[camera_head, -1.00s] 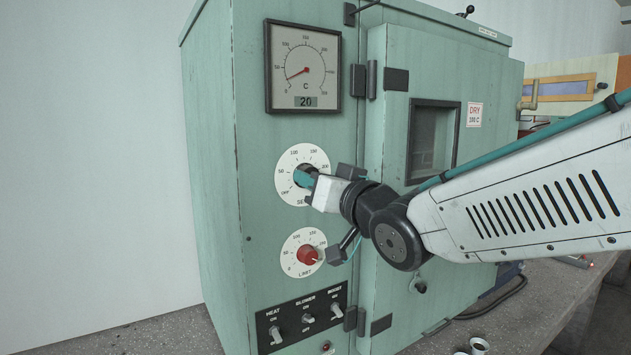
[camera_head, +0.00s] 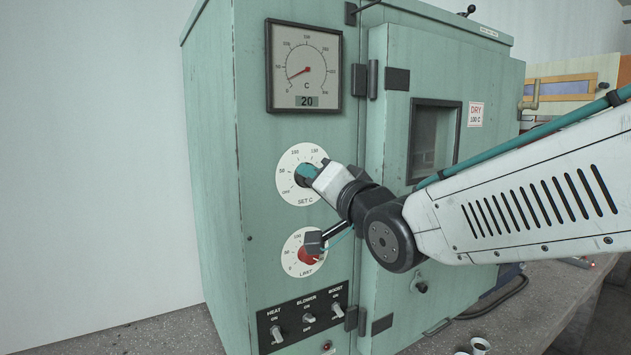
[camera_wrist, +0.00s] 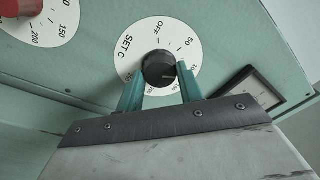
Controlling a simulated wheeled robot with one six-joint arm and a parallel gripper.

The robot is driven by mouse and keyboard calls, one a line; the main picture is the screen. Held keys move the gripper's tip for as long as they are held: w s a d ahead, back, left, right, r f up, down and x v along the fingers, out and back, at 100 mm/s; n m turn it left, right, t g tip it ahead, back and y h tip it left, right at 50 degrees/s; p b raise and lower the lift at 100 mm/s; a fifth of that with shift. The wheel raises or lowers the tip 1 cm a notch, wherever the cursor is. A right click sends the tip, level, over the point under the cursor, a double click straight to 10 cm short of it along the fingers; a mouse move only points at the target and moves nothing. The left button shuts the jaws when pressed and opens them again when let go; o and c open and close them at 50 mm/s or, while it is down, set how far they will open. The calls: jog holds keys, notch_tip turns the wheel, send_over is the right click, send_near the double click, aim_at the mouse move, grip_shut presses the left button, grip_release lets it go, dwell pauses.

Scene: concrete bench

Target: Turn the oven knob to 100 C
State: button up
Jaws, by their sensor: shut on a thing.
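The black oven knob (camera_wrist: 158,70) sits at the centre of the white SET C dial (camera_head: 288,188) on the green oven's front. My gripper (camera_head: 305,175) is shut on the knob, one teal finger on each side of it in the wrist view (camera_wrist: 160,86). OFF and 50 are readable on the dial in the wrist view; the numbers beyond 50 are partly covered by a finger. A faint light mark shows at the knob's lower right there, but I cannot tell its exact setting. In the head view the fingers and wrist hide most of the knob.
The red LIMIT knob (camera_head: 309,256) is just below, with a part of my wrist in front of it. A gauge (camera_head: 304,66) above displays 20. Toggle switches (camera_head: 308,318) sit lower down. The oven door (camera_head: 440,190) is at the right, behind my arm.

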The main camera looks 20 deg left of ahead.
jog(key=o, duration=1)
jog(key=v, duration=0.8)
